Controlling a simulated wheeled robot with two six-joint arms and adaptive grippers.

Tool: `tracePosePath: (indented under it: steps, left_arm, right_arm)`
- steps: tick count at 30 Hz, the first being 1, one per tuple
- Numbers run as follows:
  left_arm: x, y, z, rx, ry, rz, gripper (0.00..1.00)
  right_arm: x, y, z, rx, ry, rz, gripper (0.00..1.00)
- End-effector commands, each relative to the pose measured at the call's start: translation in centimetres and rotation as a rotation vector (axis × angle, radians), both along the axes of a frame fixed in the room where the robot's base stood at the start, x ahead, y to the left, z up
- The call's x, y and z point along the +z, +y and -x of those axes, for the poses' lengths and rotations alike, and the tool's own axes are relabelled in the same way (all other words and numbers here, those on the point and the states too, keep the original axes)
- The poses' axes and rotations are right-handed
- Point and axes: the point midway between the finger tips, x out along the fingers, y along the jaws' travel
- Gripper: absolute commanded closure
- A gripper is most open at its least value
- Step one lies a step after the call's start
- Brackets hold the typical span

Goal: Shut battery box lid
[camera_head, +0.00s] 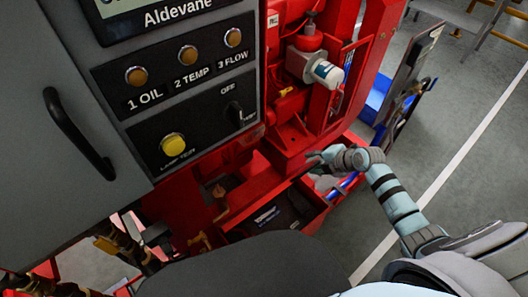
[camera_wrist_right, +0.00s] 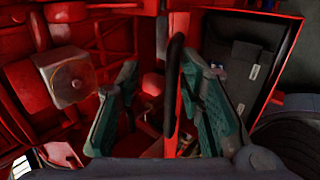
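The battery box (camera_head: 227,232) is a red open-topped box low at the foot of the pumpset, with a dark battery (camera_head: 284,212) inside. In the right wrist view the box rim (camera_wrist_right: 297,62) and the battery (camera_wrist_right: 240,75) lie right of the fingers. The lid appears to stand open, a red panel (camera_wrist_right: 188,28) seen nearly edge-on, with a black bar-like handle (camera_wrist_right: 172,90) along it. My right gripper (camera_head: 313,162), also in the wrist view (camera_wrist_right: 160,88), is open, its teal fingers on either side of the bar. Contact cannot be told. My left gripper is not in view.
A grey control cabinet (camera_head: 185,90) with a black handle (camera_head: 78,133) stands at left, close to the box. Red engine parts (camera_head: 300,90) with a white filter (camera_head: 325,73) rise behind the box. Open grey floor (camera_head: 455,150) lies at right.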

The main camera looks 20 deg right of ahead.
Motion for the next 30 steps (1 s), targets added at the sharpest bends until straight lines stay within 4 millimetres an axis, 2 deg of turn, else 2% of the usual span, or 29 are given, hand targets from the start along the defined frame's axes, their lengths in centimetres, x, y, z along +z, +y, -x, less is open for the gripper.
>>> tracePosePath:
  steps: [1, 5, 12, 18, 21, 30]
  left_arm:
    - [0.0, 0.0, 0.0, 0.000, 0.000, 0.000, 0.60]
    - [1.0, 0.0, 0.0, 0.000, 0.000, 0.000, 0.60]
    - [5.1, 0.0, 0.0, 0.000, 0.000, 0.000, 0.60]
    - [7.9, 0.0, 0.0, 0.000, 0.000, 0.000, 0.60]
    - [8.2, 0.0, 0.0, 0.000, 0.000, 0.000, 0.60]
    - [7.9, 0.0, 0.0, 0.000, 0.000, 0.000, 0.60]
  right_arm:
    - [0.2, -0.6, -0.2, -0.002, -0.008, 0.019, 0.67]
    - [1.3, -0.7, -0.1, -0.001, -0.008, 0.020, 0.67]
    - [5.8, -0.5, 0.8, 0.002, -0.004, 0.012, 0.67]
    - [8.9, -0.7, 1.6, 0.001, -0.002, 0.009, 0.67]
    - [9.4, -0.7, 1.8, 0.001, -0.003, 0.009, 0.67]
    - [9.0, -0.8, 1.9, 0.000, -0.001, 0.006, 0.67]
